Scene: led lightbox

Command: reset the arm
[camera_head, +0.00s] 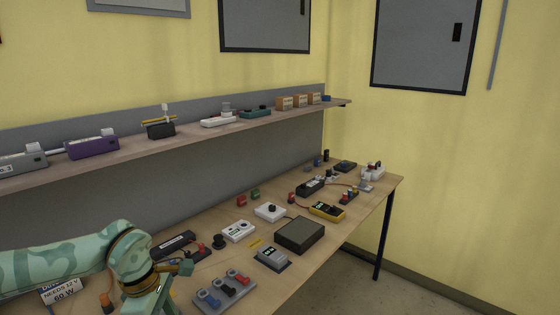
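My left arm, pale green with darker patches, comes in from the left over the near part of the workbench (209,272). It bends down at a jointed end with brown bands. My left gripper (158,290) is low in the picture, left of a grey panel with blue, black and red parts (224,291). The bottom edge cuts off part of it, so its fingers and any grip are unclear. My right gripper is not in view.
A sign reading "NEEDS 12 V 60 W" (62,291) is partly behind my arm. A dark box (300,234), white modules (238,231) and a yellow meter (327,211) stand on the bench. A shelf (190,134) with several devices runs above. Open floor (425,290) lies right.

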